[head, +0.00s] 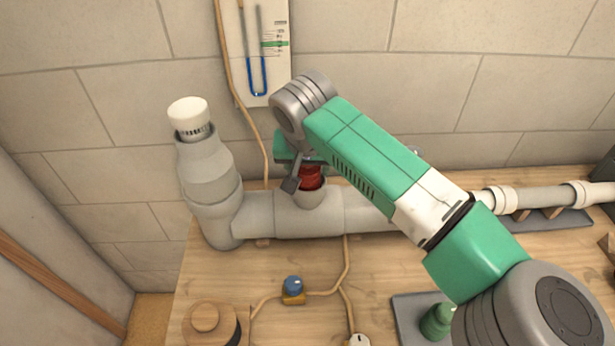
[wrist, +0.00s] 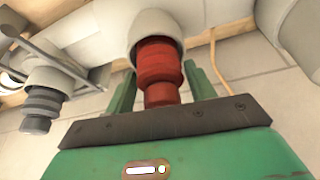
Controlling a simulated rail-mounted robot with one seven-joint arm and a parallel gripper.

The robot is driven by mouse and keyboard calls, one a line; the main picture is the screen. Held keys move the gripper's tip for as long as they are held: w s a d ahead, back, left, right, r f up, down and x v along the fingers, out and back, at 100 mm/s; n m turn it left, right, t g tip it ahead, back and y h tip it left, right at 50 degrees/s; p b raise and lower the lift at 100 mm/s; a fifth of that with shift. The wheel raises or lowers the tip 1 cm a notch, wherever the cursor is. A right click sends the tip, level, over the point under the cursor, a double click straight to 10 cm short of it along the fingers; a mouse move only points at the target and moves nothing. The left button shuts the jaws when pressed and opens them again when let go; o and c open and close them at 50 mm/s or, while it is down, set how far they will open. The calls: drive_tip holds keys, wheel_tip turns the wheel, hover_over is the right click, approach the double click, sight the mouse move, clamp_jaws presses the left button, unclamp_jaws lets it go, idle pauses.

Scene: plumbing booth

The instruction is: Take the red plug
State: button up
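The red plug (head: 311,177) sits in the upright branch opening of the grey pipe (head: 265,215) in the head view. In the wrist view the red plug (wrist: 160,70) shows ribbed and stepped, with its wide part in the pale pipe mouth (wrist: 157,27). My gripper (head: 300,168) is at the plug, partly hidden by my own arm. In the wrist view the green fingers of my gripper (wrist: 158,84) stand apart, one on each side of the plug. A gap shows beside the left finger; contact on the right is unclear.
A white-capped grey pipe (head: 205,165) rises left of the plug. The tiled wall (head: 430,60) is close behind, with a hanging board (head: 262,50). A blue-knobbed valve (head: 293,287) and a wooden round piece (head: 207,318) are at the front of the bench.

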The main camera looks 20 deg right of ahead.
drive_tip(key=c, duration=0.9)
drive_tip(key=shift+r, duration=0.25)
drive_tip(key=r+p, duration=0.2)
drive_tip(key=r, duration=0.1)
drive_tip(key=shift+s+a+r+p, duration=0.1)
drive_tip(key=shift+s+r+p, duration=0.1)
drive_tip(key=shift+r+p, duration=0.15)
drive_tip(key=s+a+p, duration=0.1)
drive_tip(key=s, duration=0.4)
drive_tip(key=s+a+p, duration=0.1)
drive_tip(key=s, duration=0.4)
drive_tip(key=s+a+p, duration=0.1)
drive_tip(key=s+a, duration=0.1)
drive_tip(key=s, duration=0.3)
drive_tip(key=shift+a+r+p, duration=0.1)
drive_tip(key=shift+r+p, duration=0.3)
